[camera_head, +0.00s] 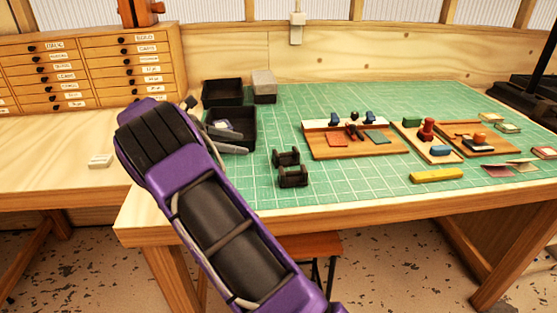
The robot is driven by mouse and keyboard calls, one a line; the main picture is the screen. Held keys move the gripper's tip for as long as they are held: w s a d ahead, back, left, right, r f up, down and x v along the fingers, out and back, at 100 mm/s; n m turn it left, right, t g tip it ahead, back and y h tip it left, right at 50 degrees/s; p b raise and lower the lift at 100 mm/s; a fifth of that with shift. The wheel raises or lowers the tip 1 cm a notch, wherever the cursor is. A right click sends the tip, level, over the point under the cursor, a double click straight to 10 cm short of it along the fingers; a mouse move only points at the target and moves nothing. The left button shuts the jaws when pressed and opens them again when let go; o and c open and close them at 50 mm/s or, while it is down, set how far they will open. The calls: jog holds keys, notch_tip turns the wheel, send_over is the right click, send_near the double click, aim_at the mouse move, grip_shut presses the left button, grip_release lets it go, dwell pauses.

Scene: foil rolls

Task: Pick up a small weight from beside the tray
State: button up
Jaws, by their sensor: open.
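My purple arm reaches up over the table's left end. My gripper (226,138) is partly hidden behind the arm's wrist, over or in front of a dark open tray (252,124); its grey fingers show at the right of the wrist. The jaws are open, and I see nothing held. Two small dark blocks with raised ends, perhaps the weights, stand on the green mat right of my gripper: a rear one (287,158) and a front one (292,177). They are close together, apart from my gripper. What lies in the tray is partly hidden.
A second dark bin (222,93) and a grey box (264,84) stand behind. Wooden trays with tools (320,149) and stamps lie at centre and right on the green mat (340,200). A yellow block (436,175) lies near the front. A drawer cabinet (90,65) stands left.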

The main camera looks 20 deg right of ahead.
jog(key=b, duration=0.1)
send_near(286, 153)
jog(key=x, duration=0.2)
jog(key=w+x, duration=0.1)
jog(key=x, duration=0.2)
jog(key=shift+f, duration=0.2)
jog(key=x, duration=0.4)
jog(key=shift+s+f+b, duration=0.1)
jog(key=shift+s+b, duration=0.25)
jog(key=shift+s, duration=0.05)
jog(key=shift+d+f, duration=0.15)
jog(key=shift+d, duration=0.35)
grip_shut()
